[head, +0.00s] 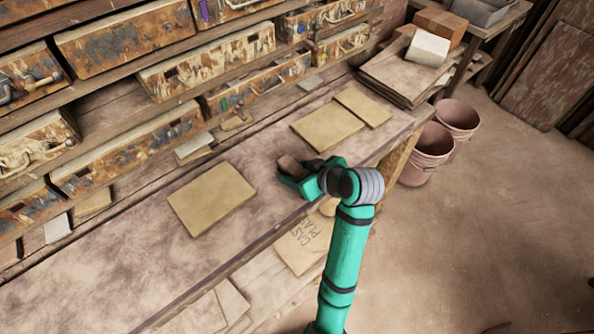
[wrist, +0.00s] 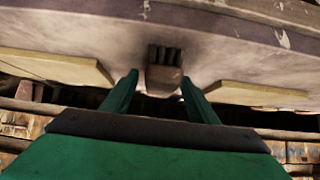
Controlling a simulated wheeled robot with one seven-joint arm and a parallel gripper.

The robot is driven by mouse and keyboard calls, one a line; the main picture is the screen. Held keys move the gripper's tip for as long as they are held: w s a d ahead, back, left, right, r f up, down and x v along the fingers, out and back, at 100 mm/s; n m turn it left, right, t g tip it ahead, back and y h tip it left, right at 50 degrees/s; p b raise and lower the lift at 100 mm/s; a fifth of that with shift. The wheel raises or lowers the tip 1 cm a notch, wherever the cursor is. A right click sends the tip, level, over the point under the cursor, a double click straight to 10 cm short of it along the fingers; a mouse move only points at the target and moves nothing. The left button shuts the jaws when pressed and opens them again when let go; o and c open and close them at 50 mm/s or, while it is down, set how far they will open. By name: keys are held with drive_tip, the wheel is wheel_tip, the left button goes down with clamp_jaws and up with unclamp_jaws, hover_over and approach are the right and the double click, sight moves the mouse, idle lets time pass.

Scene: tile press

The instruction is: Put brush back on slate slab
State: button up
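My gripper (head: 294,178) is low over the bench top, between two tan slabs. In the wrist view its two green fingers (wrist: 160,88) stand apart, with a small brown block that looks like the brush (wrist: 164,78) between their tips. The brush has dark, ridged parts on its upper side. A gap shows on its left side; on its right it is close to the finger, and I cannot tell if they touch. In the head view the brush (head: 291,166) is a brown patch at the gripper. None of the flat slabs is clearly slate.
Tan slabs lie on the bench left of the gripper (head: 212,198) and behind it (head: 327,127). Worn drawers (head: 207,60) line the back. Pink buckets (head: 430,148) stand on the floor at right. The bench's left front is clear.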

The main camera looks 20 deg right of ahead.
drive_tip(key=shift+s+r, duration=0.25)
drive_tip(key=shift+r, duration=0.2)
drive_tip(key=v, duration=1.1)
idle(0.4)
